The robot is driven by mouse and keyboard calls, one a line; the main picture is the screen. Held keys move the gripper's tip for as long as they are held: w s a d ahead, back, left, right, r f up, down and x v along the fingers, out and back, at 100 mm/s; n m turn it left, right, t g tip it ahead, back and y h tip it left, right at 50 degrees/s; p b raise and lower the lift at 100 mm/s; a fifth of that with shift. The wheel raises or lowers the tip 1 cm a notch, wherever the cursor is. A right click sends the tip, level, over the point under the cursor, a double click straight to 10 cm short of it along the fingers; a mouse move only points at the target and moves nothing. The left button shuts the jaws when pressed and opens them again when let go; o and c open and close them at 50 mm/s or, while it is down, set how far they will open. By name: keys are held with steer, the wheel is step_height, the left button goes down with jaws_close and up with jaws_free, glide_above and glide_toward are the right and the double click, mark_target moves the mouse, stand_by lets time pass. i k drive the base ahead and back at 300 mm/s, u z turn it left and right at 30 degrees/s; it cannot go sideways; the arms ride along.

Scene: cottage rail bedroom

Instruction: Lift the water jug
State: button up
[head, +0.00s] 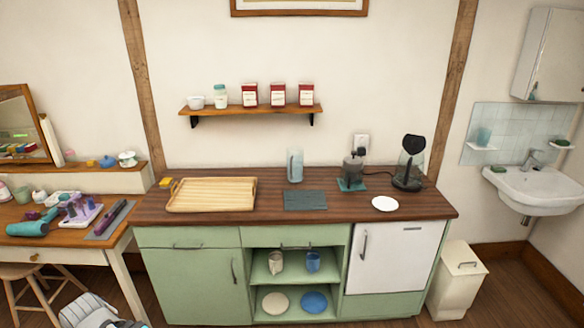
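The water jug (295,166) looks like a tall, clear, pale-blue vessel with a handle. It stands upright at the back of the dark wooden countertop (370,187), close to the wall and behind a dark slate-like mat (305,200). Nothing touches it that I can see, and whether it holds water is unclear. A grey-and-white part of my own body shows at the bottom left edge, well away from the jug. My gripper's fingers are not visible.
A wooden tray (211,207) lies left of the jug. Right of it are a small grey appliance (352,172), a black appliance (407,181) and a white plate (385,204). A shelf (252,110) with jars and tins hangs above. A stool (30,278) stands at left.

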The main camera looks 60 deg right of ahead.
mark_target(294, 167)
steer(key=z, duration=0.15)
steer(key=i, duration=0.8)
steer(key=z, duration=0.85)
steer(key=i, duration=0.5)
steer(key=z, duration=0.6)
steer(key=i, duration=0.5)
steer(key=z, duration=0.35)
steer(key=k, duration=0.95)
steer(key=z, duration=0.05)
steer(key=i, duration=0.1)
steer(key=z, duration=0.1)
